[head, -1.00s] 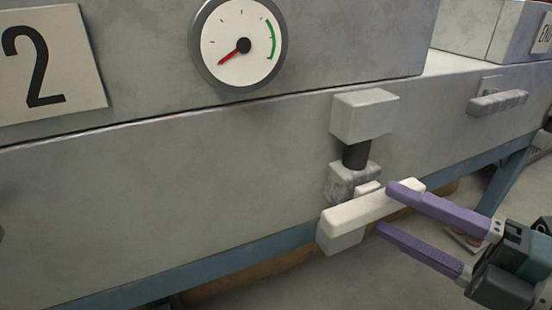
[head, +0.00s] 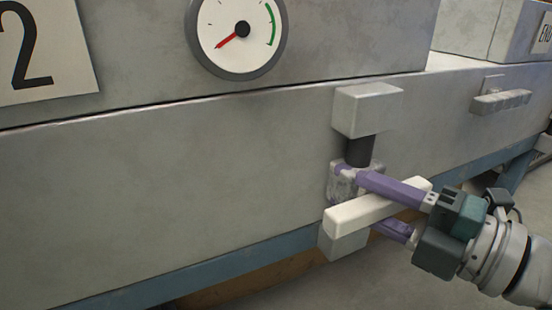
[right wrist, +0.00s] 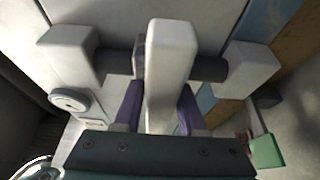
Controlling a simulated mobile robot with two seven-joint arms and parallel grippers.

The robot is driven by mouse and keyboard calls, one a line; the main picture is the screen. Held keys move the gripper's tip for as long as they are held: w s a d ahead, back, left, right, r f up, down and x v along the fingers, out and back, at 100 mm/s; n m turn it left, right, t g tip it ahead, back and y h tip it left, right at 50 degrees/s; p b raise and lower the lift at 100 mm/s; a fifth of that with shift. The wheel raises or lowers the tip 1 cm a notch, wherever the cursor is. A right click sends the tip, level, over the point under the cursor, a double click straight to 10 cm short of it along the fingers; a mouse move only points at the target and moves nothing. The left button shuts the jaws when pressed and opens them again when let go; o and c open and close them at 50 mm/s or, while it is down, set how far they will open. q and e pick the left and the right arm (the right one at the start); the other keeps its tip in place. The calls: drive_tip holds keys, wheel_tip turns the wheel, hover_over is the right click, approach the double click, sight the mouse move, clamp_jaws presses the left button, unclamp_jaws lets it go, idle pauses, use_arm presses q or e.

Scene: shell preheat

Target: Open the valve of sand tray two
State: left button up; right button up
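The valve is on the grey front wall of the tray marked 2. Its white bar handle (head: 365,210) slants across a short dark pipe (head: 359,151) between two pale blocks. My right gripper (head: 352,188) has its purple fingers around the handle, one above and one below. In the right wrist view the handle (right wrist: 170,60) stands between the two fingers (right wrist: 160,108), with a narrow gap visible on the left side. The gripper looks open, not clamped. The lower fingertip is partly hidden by the handle. My left gripper is not in view.
The number 2 plate (head: 45,50) and a round gauge (head: 237,32) are on the wall above; the red needle points lower left, away from the green arc. A blue frame rail (head: 235,258) runs below.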

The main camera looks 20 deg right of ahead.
clamp_jaws()
idle(0.9)
